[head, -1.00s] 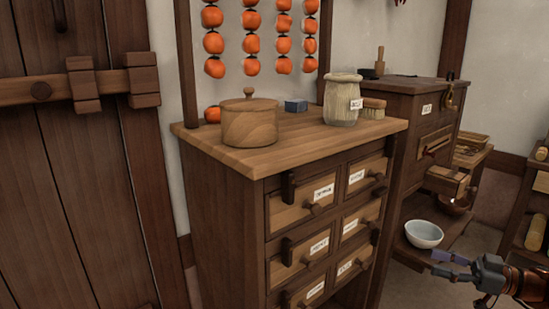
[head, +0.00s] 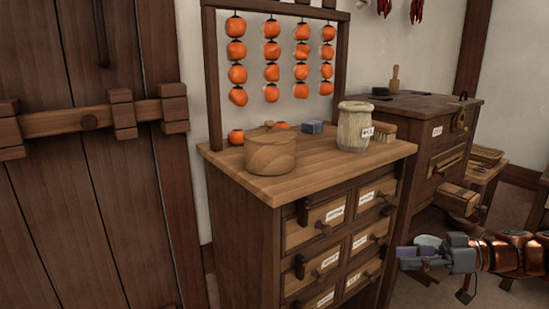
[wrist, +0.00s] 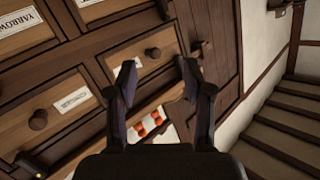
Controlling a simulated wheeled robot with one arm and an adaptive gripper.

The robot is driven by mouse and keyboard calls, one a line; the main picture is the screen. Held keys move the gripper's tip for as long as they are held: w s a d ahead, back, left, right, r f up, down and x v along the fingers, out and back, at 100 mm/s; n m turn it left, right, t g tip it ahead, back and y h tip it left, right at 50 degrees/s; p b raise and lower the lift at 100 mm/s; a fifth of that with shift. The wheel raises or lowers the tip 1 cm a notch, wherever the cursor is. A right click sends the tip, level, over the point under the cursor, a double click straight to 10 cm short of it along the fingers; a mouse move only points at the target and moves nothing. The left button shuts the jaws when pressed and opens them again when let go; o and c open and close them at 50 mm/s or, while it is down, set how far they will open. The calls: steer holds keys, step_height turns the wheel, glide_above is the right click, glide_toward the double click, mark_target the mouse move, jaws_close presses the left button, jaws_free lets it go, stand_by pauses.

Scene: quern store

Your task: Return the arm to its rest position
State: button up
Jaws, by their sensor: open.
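My gripper (head: 411,258) is at the lower right in the head view, beside the right side of the drawer chest, with my copper-coloured arm reaching in from the right edge. In the wrist view my gripper (wrist: 157,82) shows two dark fingers spread apart with nothing between them. Beyond them are the labelled drawers and round knobs of the chest (wrist: 70,75), seen tilted. I cannot tell the exact gap between the fingers and the chest.
A dark cabinet (head: 425,115) stands behind. Stairs (wrist: 270,135) show in the wrist view.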

steer(key=s+a+r+m+g+h+p, duration=0.1)
steer(key=s+a+r+g+h+p, duration=0.2)
steer(key=s+a+r+p, duration=0.5)
steer(key=s+a+r+m+g+h+p, duration=0.25)
steer(key=s+a+r+p, duration=0.25)
steer(key=a+r+p, duration=0.4)
steer(key=s+d+r+m+h+p, duration=0.3)
steer(key=s+r+m+h+p, duration=0.1)
steer(key=s+p, duration=0.4)
steer(key=s+d+r+m+h+p, duration=0.3)
steer(key=s+h+p, duration=0.3)
steer(key=s+p, duration=0.2)
steer(key=shift+s+r+m, duration=0.25)
steer(key=shift+r+m, duration=0.1)
steer(key=shift+m, duration=0.3)
steer(key=shift+c, duration=0.2)
steer(key=shift+c, duration=0.7)
steer(key=shift+a, duration=0.15)
